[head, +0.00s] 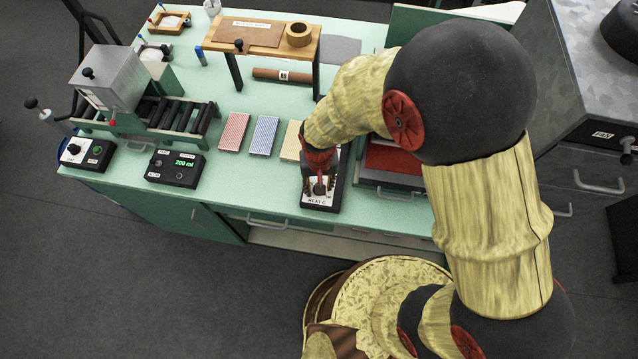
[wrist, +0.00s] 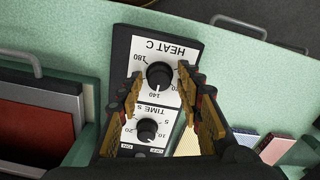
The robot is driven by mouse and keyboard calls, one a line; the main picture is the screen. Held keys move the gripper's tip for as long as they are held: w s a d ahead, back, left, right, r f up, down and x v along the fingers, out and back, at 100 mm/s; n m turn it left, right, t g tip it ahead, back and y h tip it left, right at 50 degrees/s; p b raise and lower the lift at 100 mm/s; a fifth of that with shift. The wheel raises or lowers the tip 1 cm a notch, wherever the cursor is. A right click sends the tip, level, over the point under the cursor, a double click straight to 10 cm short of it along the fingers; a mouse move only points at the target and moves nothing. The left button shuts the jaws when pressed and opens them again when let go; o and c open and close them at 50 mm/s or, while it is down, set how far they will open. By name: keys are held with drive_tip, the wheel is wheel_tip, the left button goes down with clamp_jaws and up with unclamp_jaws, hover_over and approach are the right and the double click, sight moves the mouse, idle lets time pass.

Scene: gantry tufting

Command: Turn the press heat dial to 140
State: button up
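The black heat dial (wrist: 159,75) sits on a white panel marked HEAT C, upside down in the wrist view. The 140 mark lies just below the dial there and 180 to its upper left. I cannot tell clearly where its pointer is. My gripper (wrist: 160,80) is open, with one finger on each side of the heat dial and a visible gap to both. In the head view my gripper (head: 319,178) is over the press control box (head: 322,203) and hides most of the dial.
A second black dial marked TIME S (wrist: 146,129) sits between my fingers' bases in the wrist view. The press with a red pad (head: 393,158) stands right of the box. Coloured cards (head: 263,136) lie to the left. A wooden stand (head: 262,33) is behind.

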sight(326, 200)
drive_tip(key=shift+o, duration=0.8)
wheel_tip(326, 200, up, 12)
idle(0.6)
drive_tip(key=s+d+r+m+t+b, duration=0.1)
drive_tip(key=s+d+r+t+b, duration=0.1)
drive_tip(key=s+d+r+b, duration=0.2)
drive_tip(key=s+d+r+m+t+b, duration=0.1)
drive_tip(key=s+d+r+t+b, duration=0.2)
drive_tip(key=d+r, duration=0.7)
drive_tip(key=d+b, duration=0.1)
drive_tip(key=d, duration=0.7)
drive_tip(key=shift+s+d+t, duration=0.3)
drive_tip(key=shift+s+d, duration=0.05)
drive_tip(key=shift+d, duration=0.05)
